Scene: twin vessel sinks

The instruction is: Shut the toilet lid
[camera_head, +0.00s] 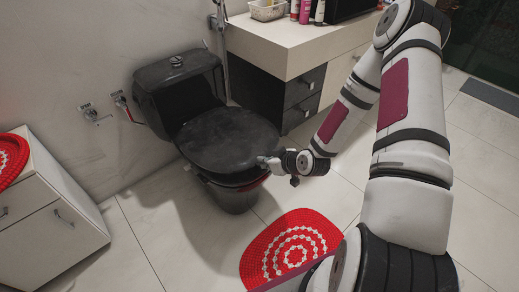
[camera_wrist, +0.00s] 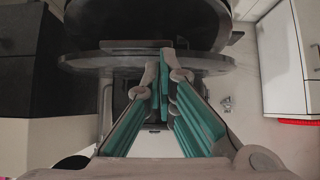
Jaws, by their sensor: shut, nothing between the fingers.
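The black toilet (camera_head: 226,198) stands against the wall in the head view. Its lid (camera_head: 226,138) lies over the bowl, close to level, with a dark gap below its front edge. My gripper (camera_head: 263,161) is at the lid's front right edge. In the wrist view, my gripper (camera_wrist: 164,57) shows its teal fingers together and empty, their tips at the thin edge of the lid (camera_wrist: 90,60), which is seen nearly edge-on. Contact is unclear. The dark bowl (camera_wrist: 150,20) fills the top of that view.
The dark tank (camera_head: 178,88) stands behind the lid. A counter (camera_head: 290,45) with drawers is at the right rear. A white cabinet (camera_head: 45,215) stands at the left. A red and white rug (camera_head: 290,245) lies on the floor in front. Tiled floor is clear left of the rug.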

